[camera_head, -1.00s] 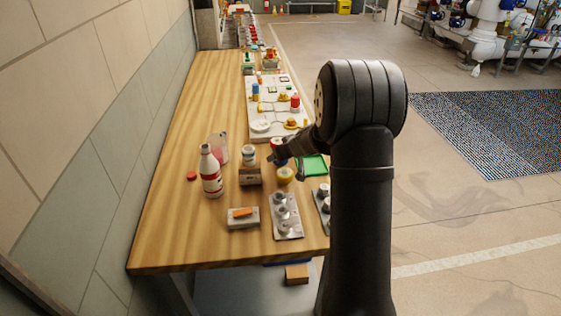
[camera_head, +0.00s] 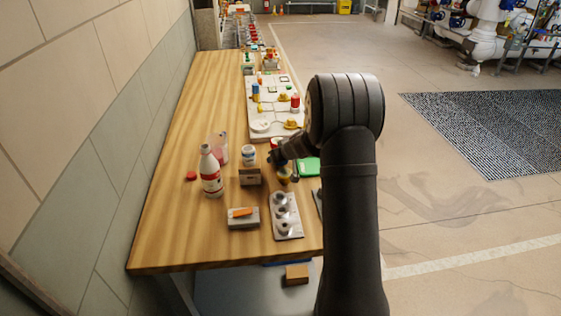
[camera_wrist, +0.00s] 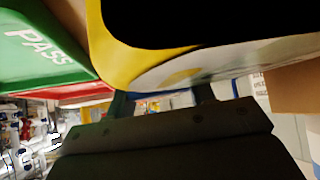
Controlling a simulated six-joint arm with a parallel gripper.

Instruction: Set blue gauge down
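My gripper (camera_head: 281,162) is over the right side of the bench, just above a yellow round gauge (camera_head: 285,176). A narrow blue edge, which I take for the blue gauge (camera_wrist: 165,89), spans the space between my two fingers in the wrist view. Most of it is hidden, and I cannot tell whether it touches anything below. A large yellow-rimmed shape with a pale face (camera_wrist: 150,68) fills the upper middle of the wrist view, very close. A green tray marked PASS (camera_wrist: 38,45) is at upper left there, and beside my gripper in the head view (camera_head: 308,167).
A metal plate with round sockets (camera_head: 286,215) lies nearer. A white board (camera_head: 262,128) with parts lies beyond. The bench's left side is mostly clear.

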